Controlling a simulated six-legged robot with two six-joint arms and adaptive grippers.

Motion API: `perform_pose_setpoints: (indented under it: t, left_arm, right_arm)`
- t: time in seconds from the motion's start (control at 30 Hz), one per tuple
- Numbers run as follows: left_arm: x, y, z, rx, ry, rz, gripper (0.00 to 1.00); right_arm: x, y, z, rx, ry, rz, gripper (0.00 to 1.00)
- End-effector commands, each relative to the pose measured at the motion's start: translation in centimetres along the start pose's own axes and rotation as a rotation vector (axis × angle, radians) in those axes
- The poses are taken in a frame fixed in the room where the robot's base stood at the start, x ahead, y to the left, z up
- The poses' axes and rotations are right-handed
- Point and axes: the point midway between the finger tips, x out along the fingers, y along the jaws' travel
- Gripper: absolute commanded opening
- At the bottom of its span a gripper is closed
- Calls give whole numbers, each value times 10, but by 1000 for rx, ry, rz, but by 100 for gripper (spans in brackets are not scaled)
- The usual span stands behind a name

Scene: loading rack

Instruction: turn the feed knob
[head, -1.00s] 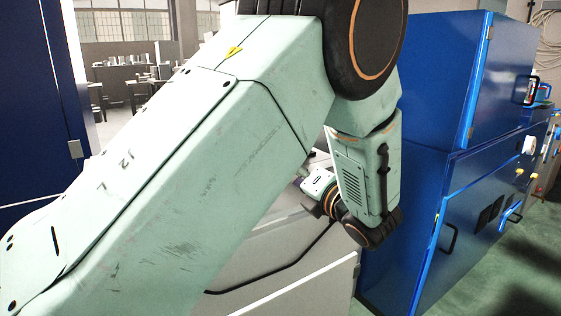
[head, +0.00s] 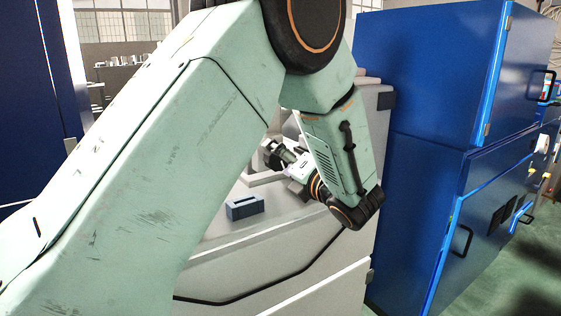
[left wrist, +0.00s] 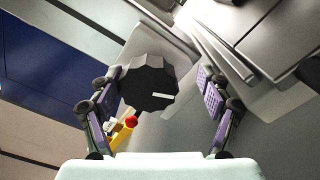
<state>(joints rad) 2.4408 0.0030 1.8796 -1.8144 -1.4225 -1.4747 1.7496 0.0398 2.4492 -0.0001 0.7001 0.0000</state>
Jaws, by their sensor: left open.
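The feed knob (left wrist: 150,82) is dark, round and ridged, with a white mark on its face, in the left wrist view. It sits on a pale panel, ahead of my left gripper (left wrist: 163,95) and nearer its left finger. The two fingers are spread apart with nothing held between them. I cannot tell whether the left finger touches the knob. In the head view my left gripper (head: 272,152) is over the grey machine (head: 290,245), and I cannot make out the knob there. My right gripper does not show.
A blue-grey slotted block (head: 245,207) sits on the machine's top. A yellow part with a red top (left wrist: 124,129) is near the left finger. A tall blue cabinet (head: 430,90) stands close at the right, and a dark blue panel (head: 30,100) at the left.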

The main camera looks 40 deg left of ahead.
Motion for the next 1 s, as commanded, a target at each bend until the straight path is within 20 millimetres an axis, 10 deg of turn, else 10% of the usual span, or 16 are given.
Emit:
perform_pose_setpoints:
  t: [0.3, 1.0]
  left_arm:
    - [-1, 1, 0, 0, 0, 1, 77]
    - [1, 1, 0, -1, 2, 1, 23]
  right_arm:
    - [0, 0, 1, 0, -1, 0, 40]
    - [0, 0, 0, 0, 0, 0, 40]
